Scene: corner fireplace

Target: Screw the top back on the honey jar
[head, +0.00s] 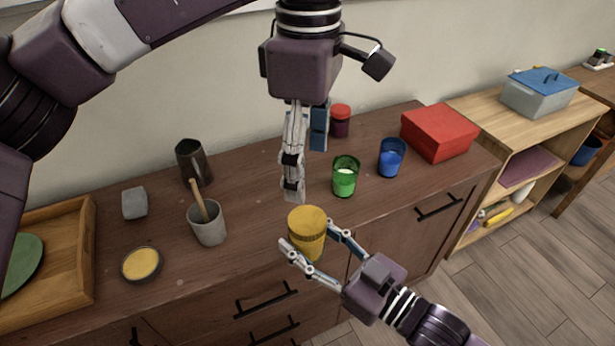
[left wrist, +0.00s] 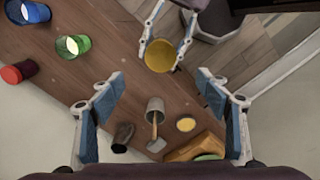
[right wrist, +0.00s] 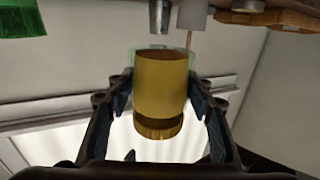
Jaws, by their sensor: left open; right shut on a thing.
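The honey jar (head: 308,242) is a clear jar of amber honey near the counter's front edge. Its gold lid (head: 307,218) sits on top; I cannot tell how tightly. My right gripper (head: 307,235) is shut around the jar's sides, one finger on each side. In the right wrist view, which is upside down, the jar (right wrist: 160,80) is between the fingers, with the lid (right wrist: 158,128) below it in the picture and a dark gap between honey and lid. My left gripper (head: 304,165) is open and empty, pointing down above and behind the jar. The left wrist view also shows the lid (left wrist: 160,56).
On the counter are a green glass (head: 345,177), a blue glass (head: 391,158), a red-lidded jar (head: 340,120), a red box (head: 438,132), a grey mortar with pestle (head: 207,226), a dark mug (head: 191,162), a yellow-filled dish (head: 141,263) and a wooden tray (head: 78,290).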

